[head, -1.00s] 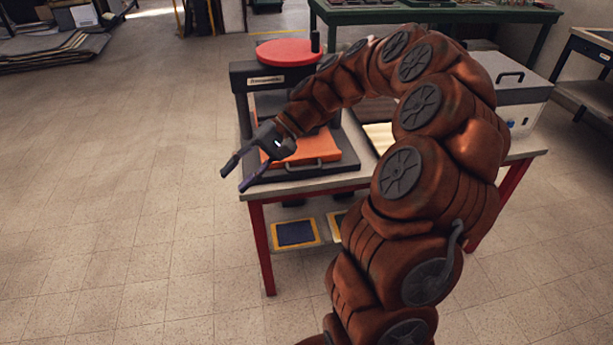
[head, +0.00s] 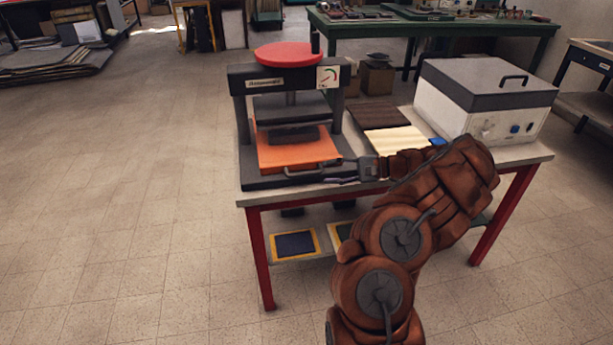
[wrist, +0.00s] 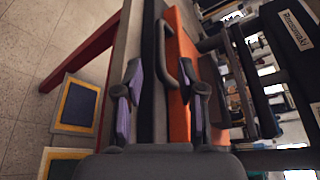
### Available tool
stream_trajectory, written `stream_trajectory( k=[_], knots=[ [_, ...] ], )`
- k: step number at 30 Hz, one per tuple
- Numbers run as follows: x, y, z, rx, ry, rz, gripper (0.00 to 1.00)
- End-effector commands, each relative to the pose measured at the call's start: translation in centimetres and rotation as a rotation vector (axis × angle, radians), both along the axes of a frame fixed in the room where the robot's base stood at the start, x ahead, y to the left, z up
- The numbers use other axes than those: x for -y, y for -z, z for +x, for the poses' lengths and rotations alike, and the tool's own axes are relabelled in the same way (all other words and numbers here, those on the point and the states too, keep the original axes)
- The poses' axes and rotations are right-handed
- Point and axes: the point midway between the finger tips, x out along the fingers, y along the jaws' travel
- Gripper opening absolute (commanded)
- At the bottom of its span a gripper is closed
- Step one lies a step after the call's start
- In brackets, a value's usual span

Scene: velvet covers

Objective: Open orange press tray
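The orange press tray (head: 299,154) sits in the base of the dark press (head: 241,120), with a dark block on its back part. Its dark handle (head: 300,174) runs along the tray's front edge. In the wrist view the orange tray (wrist: 180,100) is a strip with the bar handle (wrist: 162,50) on its side, ahead of my fingers. My gripper (head: 340,180) is at the press's front right corner, just right of the handle. In the wrist view my gripper (wrist: 168,85) is open and nothing is held between its fingers. I cannot tell whether a finger touches the press base.
The press stands on a red-legged table (head: 224,190). A white box with a grey lid (head: 487,98) is at the table's right, beside a cream sheet (head: 398,140). Framed screens (head: 295,244) lie on the lower shelf. The floor in front and to the left is clear.

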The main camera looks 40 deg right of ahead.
Motion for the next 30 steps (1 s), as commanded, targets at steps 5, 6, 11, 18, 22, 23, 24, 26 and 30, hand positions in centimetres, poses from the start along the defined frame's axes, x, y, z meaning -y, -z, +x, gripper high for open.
stream_trajectory(
  k=[5, 6, 11, 18, 22, 23, 24, 26, 30],
  knots=[
    [-1.4, 0.3, 1.1, -0.001, -0.004, 0.000, 0.39],
    [-1.8, 0.4, 1.5, -0.001, -0.004, 0.000, 0.39],
    [-3.6, 0.9, 3.0, -0.001, -0.006, 0.004, 0.39],
    [-5.3, 1.5, 4.7, -0.001, -0.003, 0.000, 0.39],
    [-5.5, 1.6, 4.8, -0.001, -0.003, 0.000, 0.39],
    [-5.5, 1.6, 4.8, -0.001, -0.003, 0.000, 0.39],
    [-5.5, 1.5, 4.8, -0.001, -0.002, -0.001, 0.39],
    [-5.5, 1.6, 4.8, -0.001, -0.003, 0.000, 0.39],
    [-5.5, 1.6, 4.8, -0.001, -0.003, 0.000, 0.26]
  ],
)
